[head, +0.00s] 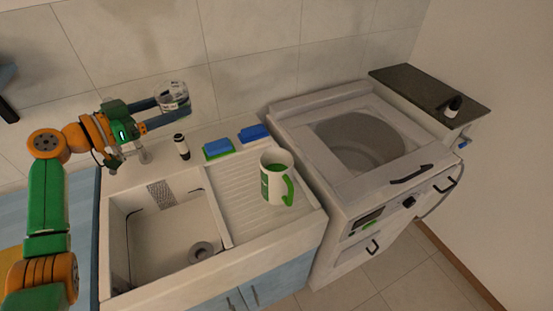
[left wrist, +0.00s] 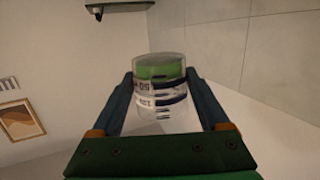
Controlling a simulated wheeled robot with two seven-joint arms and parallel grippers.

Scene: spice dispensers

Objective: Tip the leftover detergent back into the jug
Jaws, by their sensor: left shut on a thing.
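My left gripper (head: 158,114) is shut on a clear measuring cup (head: 174,97), held up above the back left of the sink. In the left wrist view the cup (left wrist: 160,92) sits between the two blue fingers, with printed marks on its side and green showing at its far end. I cannot tell how much liquid is in it. The jug (head: 275,178), white with a green handle and some green inside, stands upright on the ribbed drainboard, to the right of and below the cup. My right gripper is not in view.
The sink basin (head: 168,240) is left of the jug. A blue and green sponge (head: 218,149), a blue sponge (head: 255,133) and a small black-and-white bottle (head: 182,147) stand behind.

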